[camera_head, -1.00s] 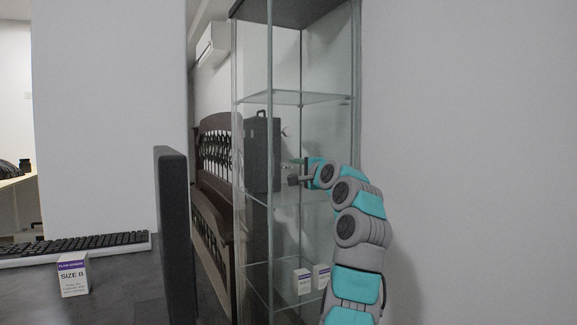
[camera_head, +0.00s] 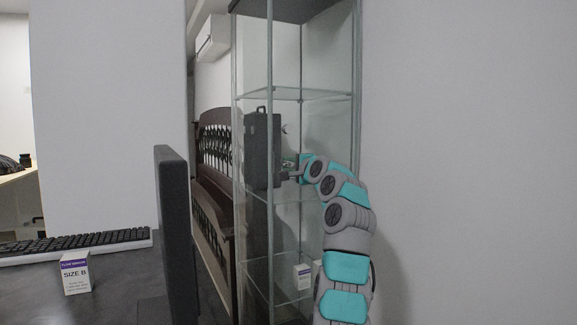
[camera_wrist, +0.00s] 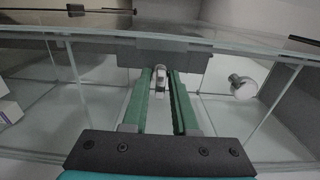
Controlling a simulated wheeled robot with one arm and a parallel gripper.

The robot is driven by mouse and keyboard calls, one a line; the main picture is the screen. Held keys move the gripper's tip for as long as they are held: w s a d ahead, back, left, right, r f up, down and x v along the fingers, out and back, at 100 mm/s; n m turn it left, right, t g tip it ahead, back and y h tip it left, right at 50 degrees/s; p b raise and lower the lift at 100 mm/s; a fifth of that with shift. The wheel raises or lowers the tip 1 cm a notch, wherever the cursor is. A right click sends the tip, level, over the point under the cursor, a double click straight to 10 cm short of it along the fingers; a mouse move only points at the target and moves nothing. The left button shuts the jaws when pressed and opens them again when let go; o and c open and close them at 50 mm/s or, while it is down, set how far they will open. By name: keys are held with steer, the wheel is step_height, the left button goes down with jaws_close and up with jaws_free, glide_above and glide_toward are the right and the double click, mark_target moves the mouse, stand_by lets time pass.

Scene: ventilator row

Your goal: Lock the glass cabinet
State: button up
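The tall glass cabinet (camera_head: 269,225) stands in the middle of the head view, with clear panes and shelves. My gripper (camera_head: 293,171) is at the cabinet's mid height, in front of or beside a dark case seen through the glass. In the wrist view my gripper (camera_wrist: 162,78) has its two teal fingers apart, with a small silver-white piece (camera_wrist: 160,72) between their tips. I cannot tell whether the fingers touch it, or whether it is a key or part of a lock. A dark grey block (camera_wrist: 190,52) lies just beyond the tips.
The dark case (camera_head: 262,150) appears behind the glass. A small white box (camera_head: 303,276) is on a low shelf. A dark monitor edge (camera_head: 175,235), keyboard (camera_head: 75,246) and SIZE B box (camera_head: 75,273) are at left. A round silver knob (camera_wrist: 242,87) shows in the wrist view.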

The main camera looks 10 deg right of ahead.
jaws_close()
